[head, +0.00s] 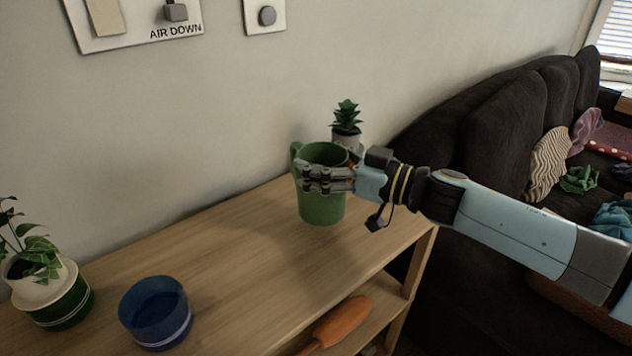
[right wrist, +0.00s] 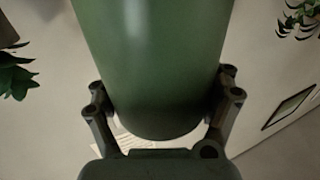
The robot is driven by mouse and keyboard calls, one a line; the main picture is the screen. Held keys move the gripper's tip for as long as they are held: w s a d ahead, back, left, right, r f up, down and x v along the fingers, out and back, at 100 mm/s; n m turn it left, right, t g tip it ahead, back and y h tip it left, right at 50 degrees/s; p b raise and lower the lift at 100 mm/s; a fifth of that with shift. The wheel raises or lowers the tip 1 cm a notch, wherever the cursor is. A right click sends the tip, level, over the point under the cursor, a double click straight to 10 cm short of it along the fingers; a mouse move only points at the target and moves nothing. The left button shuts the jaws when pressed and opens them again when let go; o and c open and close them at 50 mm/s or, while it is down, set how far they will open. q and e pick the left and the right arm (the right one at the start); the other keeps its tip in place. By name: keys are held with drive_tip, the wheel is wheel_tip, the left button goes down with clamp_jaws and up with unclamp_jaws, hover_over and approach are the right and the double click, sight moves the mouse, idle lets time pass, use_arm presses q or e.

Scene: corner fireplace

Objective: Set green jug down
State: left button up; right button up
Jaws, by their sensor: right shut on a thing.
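The green jug (head: 322,208) is upright over the right part of the wooden shelf top (head: 225,262), its handle towards the left. My right gripper (head: 312,178) is shut on the jug, with its fingers across the jug's side. In the right wrist view the jug (right wrist: 152,65) fills the middle, between the two fingers (right wrist: 160,118). I cannot tell whether the jug's base touches the wood. My left gripper is not in view.
A small potted succulent (head: 346,118) stands just behind the jug. A blue bowl (head: 156,315) and a potted plant (head: 50,290) are at the left. An orange object (head: 342,322) lies on the lower shelf. The wood between bowl and jug is clear. A dark sofa (head: 490,125) stands right.

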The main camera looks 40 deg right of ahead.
wheel_tip(320, 180, down, 4)
drive_tip(key=shift+w+r+b, duration=0.1)
drive_tip(key=shift+b, duration=0.65)
drive_tip(key=shift+f, duration=0.35)
drive_tip(key=o, duration=1.6)
